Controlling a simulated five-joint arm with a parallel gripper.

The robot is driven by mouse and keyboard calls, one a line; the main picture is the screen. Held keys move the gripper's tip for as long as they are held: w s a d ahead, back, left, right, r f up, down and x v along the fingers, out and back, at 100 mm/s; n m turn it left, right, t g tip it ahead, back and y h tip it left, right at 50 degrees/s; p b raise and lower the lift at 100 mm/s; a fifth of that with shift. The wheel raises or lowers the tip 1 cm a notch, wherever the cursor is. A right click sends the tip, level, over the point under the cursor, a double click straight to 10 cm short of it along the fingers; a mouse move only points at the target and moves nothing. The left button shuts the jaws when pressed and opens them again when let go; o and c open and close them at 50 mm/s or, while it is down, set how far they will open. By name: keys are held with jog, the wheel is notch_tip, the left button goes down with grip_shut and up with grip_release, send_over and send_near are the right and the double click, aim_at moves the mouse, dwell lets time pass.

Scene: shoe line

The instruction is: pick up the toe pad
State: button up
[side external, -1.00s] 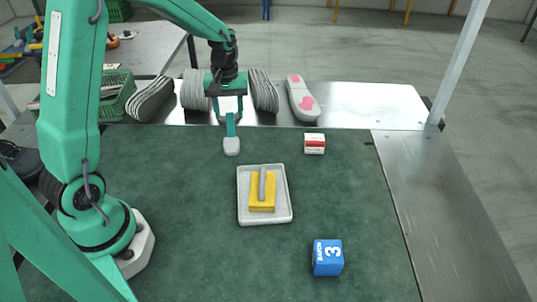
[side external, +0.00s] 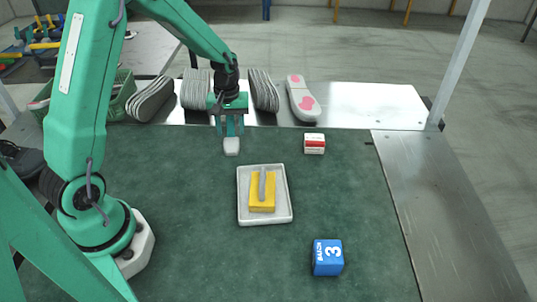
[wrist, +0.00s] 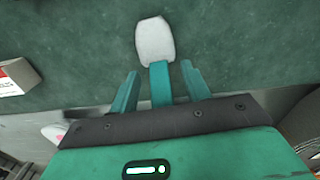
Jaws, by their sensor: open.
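The toe pad appears to be the small piece with a whitish rounded head (side external: 231,146) and a teal handle, lying on the dark green mat. In the wrist view its whitish head (wrist: 155,41) points away from my gripper. My gripper (side external: 230,128) is open and points down at the handle end. In the wrist view the handle (wrist: 160,84) lies between the two spread fingers of my gripper (wrist: 159,70), with a gap visible on both sides. I cannot tell how high the fingertips are above the mat.
A pale tray (side external: 282,216) holds a yellow block (side external: 262,205) with a grey bar on top. A red and white box (side external: 314,144) and a blue cube (side external: 328,258) stand on the mat (side external: 170,225).

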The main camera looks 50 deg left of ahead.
aim_at(231, 125)
jog(key=shift+c, duration=0.5)
grip_shut()
jog(key=shift+r, duration=0.1)
jog(key=shift+r, duration=0.45)
notch_tip(231, 125, up, 3)
jog(key=shift+r, duration=0.15)
jog(key=s+d+r, duration=0.3)
jog(key=d+r, duration=0.3)
jog(key=d, duration=0.5)
jog(key=shift+s+r, duration=0.2)
jog(key=shift+r, duration=0.1)
jog(key=shift+d, duration=0.1)
